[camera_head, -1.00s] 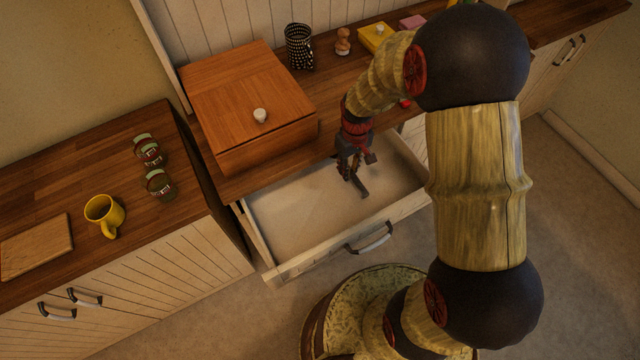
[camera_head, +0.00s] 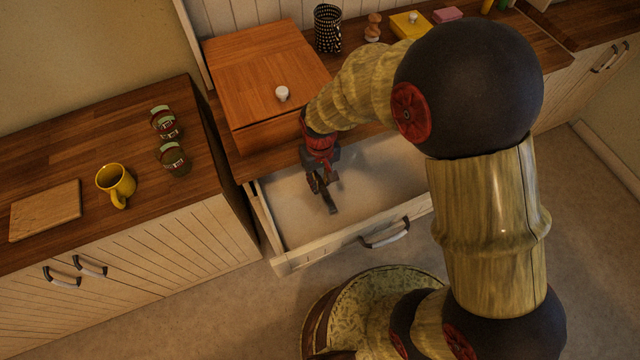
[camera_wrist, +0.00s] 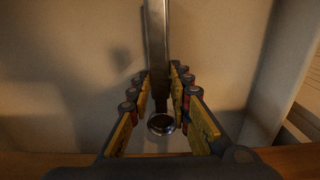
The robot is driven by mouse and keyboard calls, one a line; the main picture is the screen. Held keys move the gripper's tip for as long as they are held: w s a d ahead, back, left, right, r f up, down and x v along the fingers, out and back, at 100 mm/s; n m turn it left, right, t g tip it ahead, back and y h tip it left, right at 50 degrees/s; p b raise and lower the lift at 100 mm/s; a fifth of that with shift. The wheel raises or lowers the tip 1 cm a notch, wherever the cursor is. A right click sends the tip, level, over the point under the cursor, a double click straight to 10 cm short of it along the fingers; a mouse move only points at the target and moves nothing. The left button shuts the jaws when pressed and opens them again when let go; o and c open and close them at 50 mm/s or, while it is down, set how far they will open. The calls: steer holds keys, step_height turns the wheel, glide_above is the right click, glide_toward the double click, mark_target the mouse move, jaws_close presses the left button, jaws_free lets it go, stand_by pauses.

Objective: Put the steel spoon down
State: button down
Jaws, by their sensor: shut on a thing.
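The steel spoon (camera_wrist: 157,50) is held between the fingers of my gripper (camera_wrist: 161,88) in the wrist view. Its long flat metal part points away from me, and a round shiny end (camera_wrist: 160,124) shows between the finger bases. In the head view my gripper (camera_head: 322,190) points down inside the open, pale drawer (camera_head: 375,180), toward its left part. The spoon shows there only as a dark strip (camera_head: 331,205) below the fingers. I cannot tell whether it touches the drawer floor.
The drawer's front panel with its handle (camera_head: 385,234) stands pulled out below the counter. A wooden box (camera_head: 262,75) with a white knob sits on the counter above. A yellow mug (camera_head: 115,183), jars (camera_head: 173,158) and a board (camera_head: 45,211) are at the left. The drawer's right side looks empty.

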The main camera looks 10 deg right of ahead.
mark_target(320, 183)
steer(key=shift+f, duration=0.9)
steer(key=shift+r, duration=0.1)
steer(key=c, duration=1.6)
jaws_free()
steer(key=shift+c, duration=0.2)
step_height(320, 183, up, 12)
steer(key=p, duration=0.4)
